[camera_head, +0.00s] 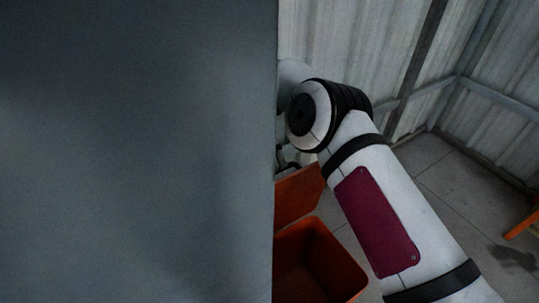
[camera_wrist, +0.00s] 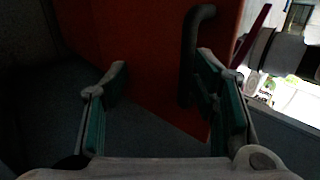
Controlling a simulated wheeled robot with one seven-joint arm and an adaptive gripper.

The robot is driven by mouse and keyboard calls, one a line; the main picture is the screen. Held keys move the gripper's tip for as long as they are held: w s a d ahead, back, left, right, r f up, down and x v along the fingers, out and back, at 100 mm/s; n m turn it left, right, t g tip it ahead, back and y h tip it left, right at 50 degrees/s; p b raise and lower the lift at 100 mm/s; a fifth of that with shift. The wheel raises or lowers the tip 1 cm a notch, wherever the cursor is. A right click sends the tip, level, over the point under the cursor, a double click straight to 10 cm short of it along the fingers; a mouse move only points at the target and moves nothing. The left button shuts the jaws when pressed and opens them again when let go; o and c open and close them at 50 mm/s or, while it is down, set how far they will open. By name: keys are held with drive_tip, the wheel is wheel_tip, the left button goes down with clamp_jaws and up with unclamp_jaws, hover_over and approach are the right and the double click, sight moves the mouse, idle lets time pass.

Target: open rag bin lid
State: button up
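The orange rag bin (camera_head: 327,262) stands on the floor in the head view, with its dark inside showing. Its lid (camera_head: 298,194) is raised and tilted up at the far side of the opening. In the wrist view an orange panel (camera_wrist: 150,60), seemingly the lid, carries a dark bent handle (camera_wrist: 190,60). My gripper (camera_wrist: 163,70) is open, its two fingers wide apart. The handle shows close to the right finger; I cannot tell whether they touch. In the head view my gripper is mostly hidden behind a grey surface.
A large grey surface (camera_head: 135,150) blocks the left half of the head view. Corrugated walls (camera_head: 345,45) meet in a corner behind the arm. Concrete floor (camera_head: 450,180) is open at the right, with an orange piece (camera_head: 524,225) at the edge.

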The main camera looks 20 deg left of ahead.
drive_tip(key=shift+o, duration=0.5)
drive_tip(key=shift+w+d+f, duration=0.15)
drive_tip(key=shift+f, duration=0.3)
drive_tip(key=shift+c, duration=0.5)
drive_tip(key=shift+r, duration=0.15)
